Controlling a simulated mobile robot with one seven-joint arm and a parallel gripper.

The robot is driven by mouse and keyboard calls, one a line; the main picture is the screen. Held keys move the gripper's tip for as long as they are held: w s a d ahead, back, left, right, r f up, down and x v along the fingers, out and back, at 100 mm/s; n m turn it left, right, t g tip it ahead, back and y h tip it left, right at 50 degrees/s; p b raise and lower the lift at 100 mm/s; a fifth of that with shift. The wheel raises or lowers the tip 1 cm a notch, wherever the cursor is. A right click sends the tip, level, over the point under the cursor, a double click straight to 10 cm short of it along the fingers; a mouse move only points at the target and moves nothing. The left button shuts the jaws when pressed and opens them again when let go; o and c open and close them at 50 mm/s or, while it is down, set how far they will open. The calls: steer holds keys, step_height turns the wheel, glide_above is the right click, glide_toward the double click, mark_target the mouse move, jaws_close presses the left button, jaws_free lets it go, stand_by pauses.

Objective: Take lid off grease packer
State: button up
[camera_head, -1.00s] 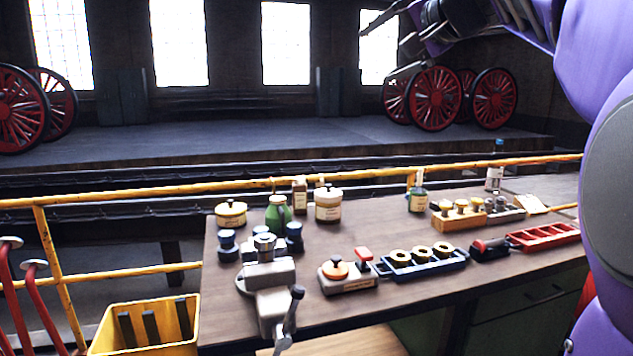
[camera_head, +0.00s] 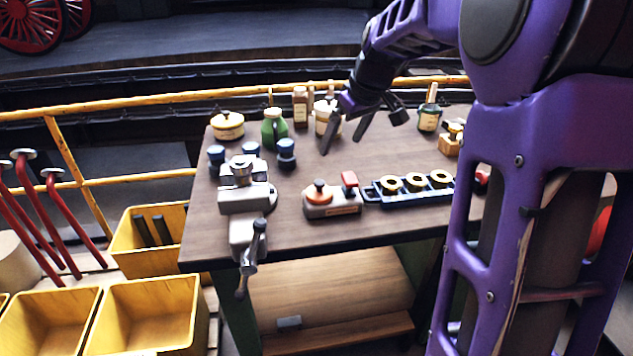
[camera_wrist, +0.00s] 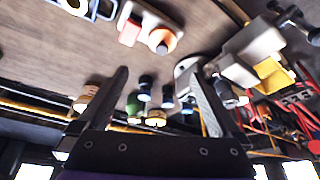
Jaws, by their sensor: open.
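A grey device with an orange round lid and a dark knob (camera_head: 319,188) sits near the front of the bench; I take it for the grease packer (camera_head: 333,209). A red block stands at its right end. In the wrist view, which is upside down, the orange lid (camera_wrist: 163,40) shows near the top, beyond my fingertips. My gripper (camera_head: 345,137) is open and empty, fingers pointing down. It is above the bench, behind the packer and in front of the cream tin, apart from the lid. Both fingers also show in the wrist view (camera_wrist: 157,88).
A grey vise (camera_head: 245,200) stands left of the packer, and a blue tray of brass rings (camera_head: 418,194) right of it. Dark blue jars, a green can (camera_head: 274,128), a yellow tin (camera_head: 228,126) and a cream tin (camera_head: 324,112) stand behind. Bare bench lies between.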

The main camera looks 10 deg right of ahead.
glide_above(322, 183)
steer(key=s+d, duration=0.1)
steer(key=s, duration=0.1)
step_height(322, 183, down, 10)
steer(key=shift+s+d+f+b, duration=0.1)
steer(key=shift+f+b, duration=0.05)
steer(key=shift+b, duration=0.2)
steer(key=shift+x, duration=3.15)
steer(key=c, duration=1)
